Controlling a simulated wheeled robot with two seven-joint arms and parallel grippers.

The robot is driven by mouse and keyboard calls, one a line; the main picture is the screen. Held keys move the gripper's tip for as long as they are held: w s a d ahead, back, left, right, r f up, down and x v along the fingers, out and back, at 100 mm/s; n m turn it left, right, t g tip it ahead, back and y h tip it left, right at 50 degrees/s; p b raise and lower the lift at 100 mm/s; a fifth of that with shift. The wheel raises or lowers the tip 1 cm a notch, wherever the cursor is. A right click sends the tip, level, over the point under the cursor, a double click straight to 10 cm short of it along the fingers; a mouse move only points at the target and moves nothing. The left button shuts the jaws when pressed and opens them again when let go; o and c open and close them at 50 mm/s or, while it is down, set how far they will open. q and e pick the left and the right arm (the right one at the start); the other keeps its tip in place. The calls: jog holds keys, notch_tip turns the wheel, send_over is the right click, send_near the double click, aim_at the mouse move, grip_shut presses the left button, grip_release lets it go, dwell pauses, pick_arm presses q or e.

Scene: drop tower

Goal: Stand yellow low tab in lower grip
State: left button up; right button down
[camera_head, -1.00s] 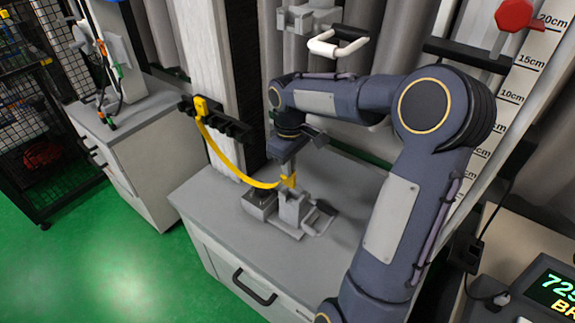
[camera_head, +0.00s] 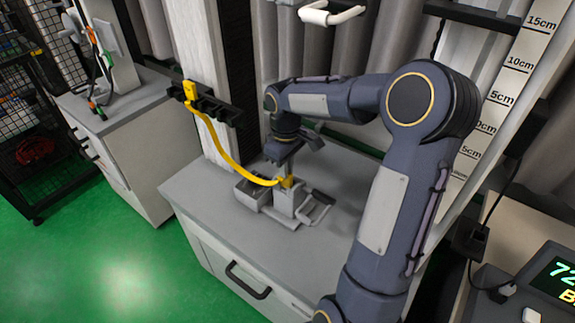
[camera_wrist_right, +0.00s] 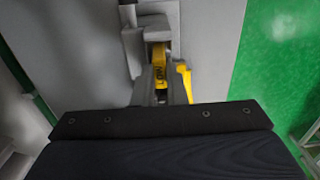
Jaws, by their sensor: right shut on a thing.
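The yellow low tab (camera_wrist_right: 160,77) shows in the right wrist view between the fingers of my right gripper (camera_wrist_right: 161,92), at the mouth of the grey lower grip (camera_wrist_right: 153,27). In the head view the right gripper (camera_head: 284,172) points down at the lower grip (camera_head: 287,199) on the grey cabinet, shut on the yellow tab (camera_head: 288,182). A yellow strap (camera_head: 222,148) runs from the tab up left to a dark rack. The fingers hide part of the tab, so I cannot tell how deep it sits in the grip. My left gripper is out of view.
The dark rack (camera_head: 213,107) is fixed to the pale column. The cabinet top (camera_head: 225,215) is clear in front. A white-handled bar (camera_head: 331,14) hangs above.

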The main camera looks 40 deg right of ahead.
jog(key=shift+f, duration=0.15)
jog(key=c, duration=1.4)
grip_release()
jog(key=shift+r+p, duration=0.5)
jog(key=shift+r, duration=3.4)
